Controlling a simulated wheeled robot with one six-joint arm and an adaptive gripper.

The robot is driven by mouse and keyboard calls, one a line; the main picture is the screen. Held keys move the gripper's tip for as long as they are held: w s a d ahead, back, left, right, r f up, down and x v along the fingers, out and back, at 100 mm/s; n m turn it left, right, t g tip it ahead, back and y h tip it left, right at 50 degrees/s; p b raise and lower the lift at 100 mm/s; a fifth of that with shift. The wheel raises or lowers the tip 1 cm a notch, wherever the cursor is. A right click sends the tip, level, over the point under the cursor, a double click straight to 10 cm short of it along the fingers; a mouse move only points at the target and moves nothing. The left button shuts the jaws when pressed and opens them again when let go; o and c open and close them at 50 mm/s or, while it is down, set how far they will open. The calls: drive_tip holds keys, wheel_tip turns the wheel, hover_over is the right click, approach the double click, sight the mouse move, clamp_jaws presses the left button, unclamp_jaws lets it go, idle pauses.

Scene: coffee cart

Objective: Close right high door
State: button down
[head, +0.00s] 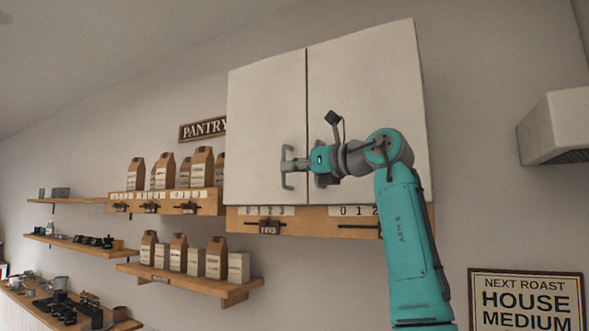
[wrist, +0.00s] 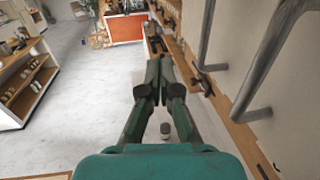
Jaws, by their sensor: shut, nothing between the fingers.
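The white high cabinet has two doors, a left door (head: 266,120) and a right door (head: 375,90). Both look flush, with a thin dark seam between them. In the wrist view, one bar handle (wrist: 264,65) stands near on the right and another handle (wrist: 206,32) farther off. My gripper (head: 286,165) is in front of the doors by the left door's handle (head: 288,181), with my wrist in front of the right door and partly hiding its handle. My gripper also shows in the wrist view (wrist: 159,65), fingers together and empty, apart from the handles.
Shelves with paper bags (head: 202,167) are to the left. A white hood (head: 555,125) juts out at the right, above a framed sign (head: 527,300). Open floor (wrist: 75,95) shows in the wrist view.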

drive_tip(key=s+a, duration=0.5)
drive_tip(key=s, duration=0.2)
drive_tip(key=shift+s, duration=0.2)
